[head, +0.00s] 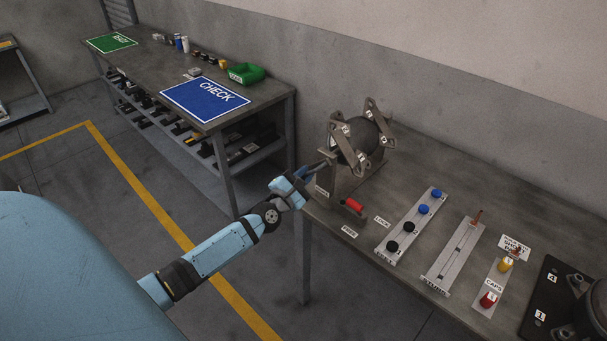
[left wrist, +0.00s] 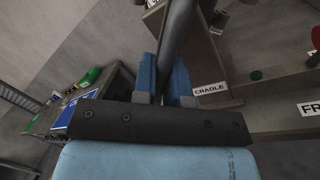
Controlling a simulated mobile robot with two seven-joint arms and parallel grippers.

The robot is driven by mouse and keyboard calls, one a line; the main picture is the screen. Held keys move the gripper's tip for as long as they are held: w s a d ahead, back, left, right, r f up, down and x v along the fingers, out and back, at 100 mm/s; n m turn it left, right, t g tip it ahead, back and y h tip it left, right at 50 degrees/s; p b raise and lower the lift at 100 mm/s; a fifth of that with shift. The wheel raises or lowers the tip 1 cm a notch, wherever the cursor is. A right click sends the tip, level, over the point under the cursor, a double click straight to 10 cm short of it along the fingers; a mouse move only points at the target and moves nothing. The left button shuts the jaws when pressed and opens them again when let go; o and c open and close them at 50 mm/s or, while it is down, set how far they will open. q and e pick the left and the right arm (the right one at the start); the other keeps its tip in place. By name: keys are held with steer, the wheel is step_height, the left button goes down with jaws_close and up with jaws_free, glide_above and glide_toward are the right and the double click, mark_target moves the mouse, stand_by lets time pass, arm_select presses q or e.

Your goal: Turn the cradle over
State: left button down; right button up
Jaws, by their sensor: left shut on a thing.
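The cradle (head: 345,182) is a grey-brown stand at the near-left end of the long bench, and it also shows in the left wrist view (left wrist: 225,68). It carries a dark rounded compressor (head: 350,150) between two pale brackets with labelled ends. My left gripper (head: 306,173) is at the cradle's left side, by the bench edge. In the left wrist view its blue fingers (left wrist: 164,82) are shut around a grey bar (left wrist: 176,35) that runs toward the cradle. The far end of the bar is cut off there. My right gripper is not in view.
Strips with blue and black knobs (head: 408,228), a slotted strip (head: 453,258) and red and yellow caps (head: 488,299) lie to the right. A second bench has a blue CHECK mat (head: 205,101). Open floor lies between.

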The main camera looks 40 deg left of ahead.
arm_select(q)
steer(key=shift+d+f+n+g+y+p, duration=0.15)
steer(key=shift+n+g+y+p, duration=0.15)
steer(key=shift+n, duration=0.95)
steer(key=shift+d+r+n+g+y+p, duration=0.1)
steer(key=shift+d+n+g+y+p, duration=0.2)
steer(key=shift+n, duration=0.95)
steer(key=shift+f+n+p, duration=0.1)
steer(key=shift+n+p, duration=0.65)
steer(key=shift+n, duration=0.45)
steer(key=shift+d+n+p, duration=0.15)
steer(key=shift+n+p, duration=0.3)
steer(key=shift+n, duration=0.15)
steer(key=shift+s+d+f+n+g+p, duration=0.15)
steer(key=shift+n+g+p, duration=0.2)
steer(key=shift+n, duration=0.25)
steer(key=c, duration=1.2)
jaws_free()
